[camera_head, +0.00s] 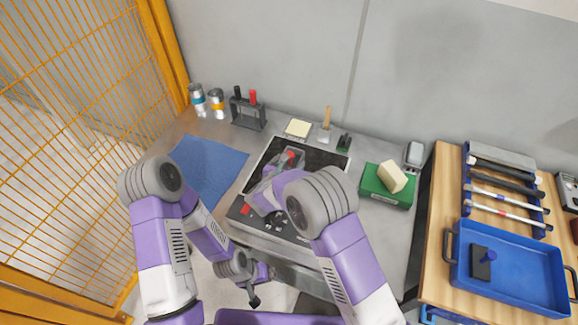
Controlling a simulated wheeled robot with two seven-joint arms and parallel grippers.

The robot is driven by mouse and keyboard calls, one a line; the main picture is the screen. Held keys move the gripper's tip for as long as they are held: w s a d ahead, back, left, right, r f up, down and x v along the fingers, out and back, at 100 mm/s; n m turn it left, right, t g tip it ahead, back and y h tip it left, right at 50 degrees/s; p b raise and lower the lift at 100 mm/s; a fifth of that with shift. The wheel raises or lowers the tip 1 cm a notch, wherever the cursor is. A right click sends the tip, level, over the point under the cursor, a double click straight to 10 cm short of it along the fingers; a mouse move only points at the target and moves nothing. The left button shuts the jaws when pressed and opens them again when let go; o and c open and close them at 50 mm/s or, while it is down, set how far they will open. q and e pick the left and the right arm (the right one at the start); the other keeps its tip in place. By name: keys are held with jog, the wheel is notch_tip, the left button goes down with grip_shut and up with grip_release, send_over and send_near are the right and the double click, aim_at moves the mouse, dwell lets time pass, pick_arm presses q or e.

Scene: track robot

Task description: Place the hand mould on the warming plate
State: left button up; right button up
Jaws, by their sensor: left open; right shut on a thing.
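The warming plate (324,163) is a dark, flat-topped unit in the middle of the metal bench, with a control panel on its front. My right gripper (284,166) is over the left part of its dark top. It is shut on a small grey thing with a red part, which I take to be the hand mould (290,156). My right wrist and forearm hide much of the gripper and the mould, so I cannot tell whether the mould touches the plate. My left gripper (254,297) is open and empty, low in front of the bench.
A blue mat (208,167) lies left of the plate. Two cans (207,102), a black rack (248,112) and a cream pad (298,128) stand behind. A green box (387,187) is to the right. A wooden table with a blue tray (514,287) is farther right; an orange mesh fence (75,130) is left.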

jog(key=shift+w+f, duration=0.1)
jog(key=shift+f, duration=0.15)
jog(key=shift+f, duration=0.15)
jog(key=o, duration=1.3)
jog(key=p+v, duration=0.1)
jog(key=v, duration=1.1)
